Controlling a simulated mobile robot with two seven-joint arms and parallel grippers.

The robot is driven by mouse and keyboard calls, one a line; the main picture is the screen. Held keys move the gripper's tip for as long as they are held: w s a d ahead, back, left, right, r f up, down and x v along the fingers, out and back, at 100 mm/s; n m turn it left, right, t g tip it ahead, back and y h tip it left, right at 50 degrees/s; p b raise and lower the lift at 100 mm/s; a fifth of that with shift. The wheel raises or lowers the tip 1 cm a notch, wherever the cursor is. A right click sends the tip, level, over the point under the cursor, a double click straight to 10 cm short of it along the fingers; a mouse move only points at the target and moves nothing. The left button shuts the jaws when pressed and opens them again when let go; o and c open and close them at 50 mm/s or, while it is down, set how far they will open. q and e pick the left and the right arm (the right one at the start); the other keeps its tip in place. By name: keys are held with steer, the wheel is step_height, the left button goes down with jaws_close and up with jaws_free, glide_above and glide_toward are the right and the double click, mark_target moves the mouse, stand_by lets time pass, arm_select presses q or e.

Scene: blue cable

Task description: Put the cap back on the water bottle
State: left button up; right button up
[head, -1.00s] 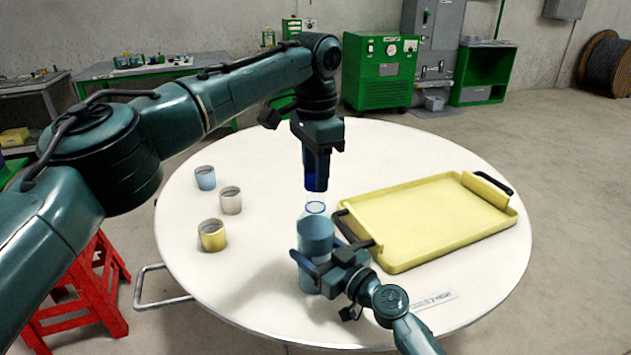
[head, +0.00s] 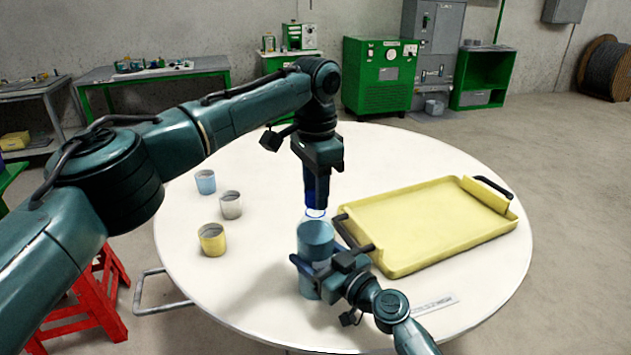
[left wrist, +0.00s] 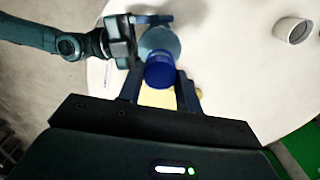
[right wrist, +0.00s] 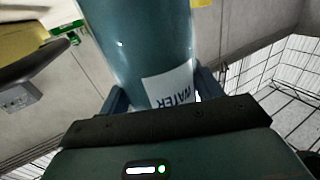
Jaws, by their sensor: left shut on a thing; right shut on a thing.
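The water bottle (head: 316,242) stands upright near the front of the round table, teal with a pale neck and blue-ringed mouth. My right gripper (head: 318,272) is shut around its body. The right wrist view shows the bottle (right wrist: 140,45) between the fingers, with a white WATER label. My left gripper (head: 316,203) points straight down above the bottle, its fingertips at the mouth. It is shut on the blue cap (left wrist: 160,70), which shows between its fingers in the left wrist view, over the bottle (left wrist: 158,40). I cannot tell whether cap and neck touch.
A yellow tray (head: 440,222) with black handles lies right of the bottle, close to my right gripper. Blue (head: 205,182), grey (head: 230,205) and yellow (head: 212,240) cups stand to the left. The white table (head: 400,150) is clear at the back.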

arm_select(q)
steer(key=shift+f, duration=0.55)
stand_by(0.5)
